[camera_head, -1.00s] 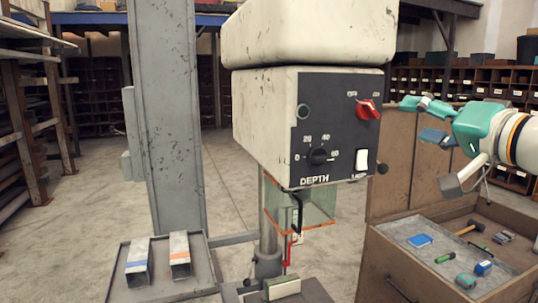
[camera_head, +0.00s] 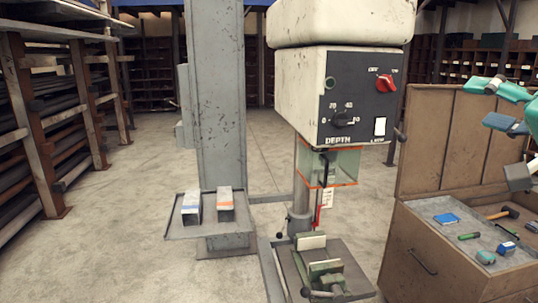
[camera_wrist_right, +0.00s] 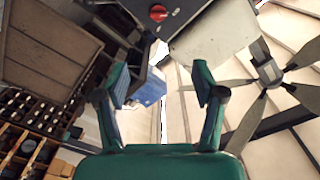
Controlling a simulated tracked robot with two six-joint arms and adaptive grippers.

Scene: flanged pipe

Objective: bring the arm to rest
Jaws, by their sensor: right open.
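My right gripper (camera_head: 503,146) is teal and partly cut off at the right edge of the head view. It is open, with its fingers spread in front of the wooden cabinet. In the right wrist view the two fingers (camera_wrist_right: 160,84) stand apart with nothing held between them. Most of the right arm lies outside the head view. My left gripper and arm are not in view.
A drill press (camera_head: 300,95) with a vise (camera_head: 325,268) stands in the middle. The tool cabinet (camera_head: 425,250) is on the right, its tray holding several tools. A grey column (camera_head: 218,90) and pipe racks (camera_head: 85,95) are left. Concrete floor (camera_head: 120,245) is open.

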